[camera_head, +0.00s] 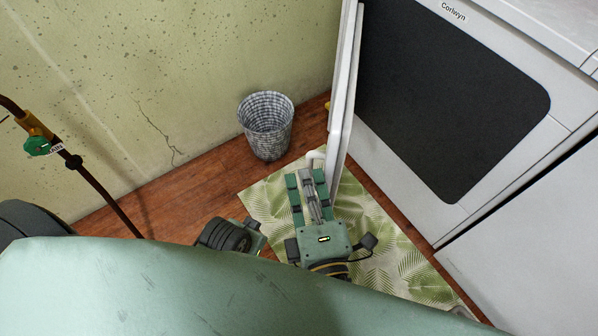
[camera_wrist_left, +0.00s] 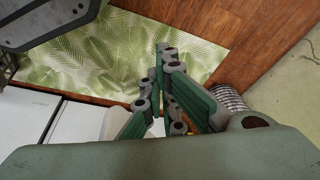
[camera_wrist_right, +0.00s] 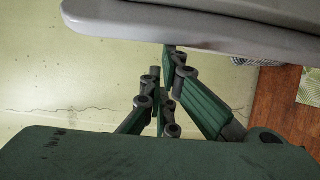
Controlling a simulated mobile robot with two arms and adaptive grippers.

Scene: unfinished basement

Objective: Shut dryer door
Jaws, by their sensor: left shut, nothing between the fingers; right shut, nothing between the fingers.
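The white dryer (camera_head: 395,180) stands at the right in the head view, with its large dark front area (camera_head: 450,95) uncovered. Its door (camera_head: 345,90) is open and seen nearly edge-on, standing out from the dryer's left side. My right gripper (camera_head: 306,176) is shut and empty, close to the door's lower end; I cannot tell whether it touches. In the right wrist view, its fingertips (camera_wrist_right: 168,58) are just under a pale panel (camera_wrist_right: 200,25), likely the door. My left gripper (camera_wrist_left: 163,55) is shut and empty in the left wrist view, above the leaf-patterned mat.
A grey woven basket (camera_head: 267,125) stands on the wooden floor by the cracked green wall. The leaf-patterned mat (camera_head: 390,270) lies before the dryer. A pipe with a green valve handle (camera_head: 37,145) is at the left. A white appliance (camera_head: 540,240) adjoins the dryer.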

